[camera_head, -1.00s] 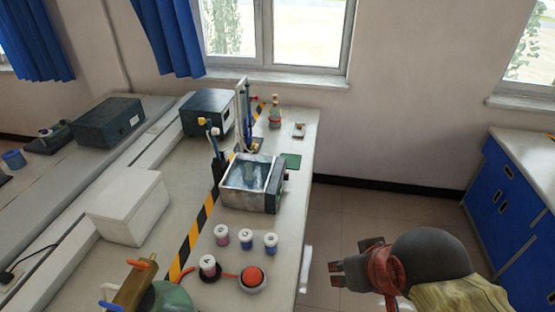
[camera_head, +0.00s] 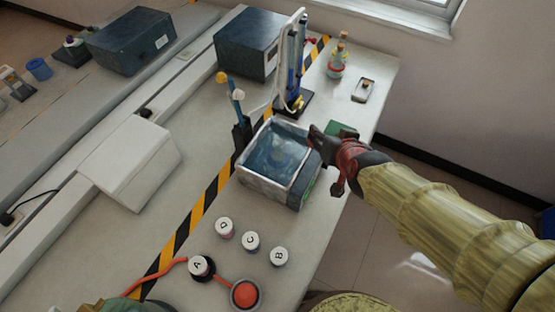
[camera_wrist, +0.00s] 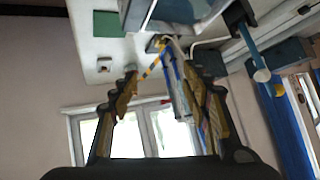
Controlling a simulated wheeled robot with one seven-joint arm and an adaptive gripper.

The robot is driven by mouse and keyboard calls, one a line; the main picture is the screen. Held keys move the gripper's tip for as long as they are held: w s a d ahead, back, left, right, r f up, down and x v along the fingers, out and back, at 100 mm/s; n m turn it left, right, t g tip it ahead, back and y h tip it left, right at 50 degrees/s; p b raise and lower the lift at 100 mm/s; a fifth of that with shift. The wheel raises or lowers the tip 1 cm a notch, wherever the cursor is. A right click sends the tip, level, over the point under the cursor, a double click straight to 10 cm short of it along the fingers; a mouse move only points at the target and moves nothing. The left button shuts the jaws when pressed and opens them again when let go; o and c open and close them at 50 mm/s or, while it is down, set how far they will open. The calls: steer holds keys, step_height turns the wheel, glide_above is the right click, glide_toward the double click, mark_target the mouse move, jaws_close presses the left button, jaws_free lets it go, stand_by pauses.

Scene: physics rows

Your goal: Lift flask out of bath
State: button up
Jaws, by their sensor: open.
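The bath (camera_head: 268,188) is an open grey box with a pale rim and bluish water, near the right side of the bench. A faint pale shape (camera_head: 285,158) shows in the water; I cannot tell whether it is the flask. My gripper (camera_head: 316,138) is at the bath's right rim, seemingly above it, with its arm coming from the right. In the wrist view my gripper (camera_wrist: 161,72) has its two fingers spread with nothing between them. Part of the bath (camera_wrist: 178,10) shows at the top edge there.
A stand with blue columns (camera_head: 293,65) and a bottle with a red ring (camera_head: 337,58) are behind the bath. A green mat (camera_head: 342,130) lies beside my gripper. Lidded jars (camera_head: 251,242) and a red button (camera_head: 244,293) are in front. A white box (camera_head: 130,162) is left.

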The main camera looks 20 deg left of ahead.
mark_target(278, 148)
steer(key=s+a+f+t, duration=0.1)
steer(key=a+f, duration=0.3)
steer(key=a+f+n+t, duration=0.1)
steer(key=a+f, duration=0.3)
steer(key=f, duration=0.1)
steer(key=s+a+f+t, duration=0.1)
steer(key=a+f, duration=0.3)
steer(key=shift+s+a+f+t, duration=0.15)
steer(key=shift+s+f+t, duration=0.1)
steer(key=shift+s+t, duration=0.1)
steer(key=shift+w+a+f, duration=0.1)
steer(key=shift+f, duration=0.05)
steer(key=b+x, duration=0.2)
steer(key=x, duration=0.5)
steer(key=shift+w+a+b, duration=0.15)
steer(key=shift+w+b, duration=0.05)
steer(key=shift+b, duration=0.15)
steer(key=c, duration=0.3)
jaws_close()
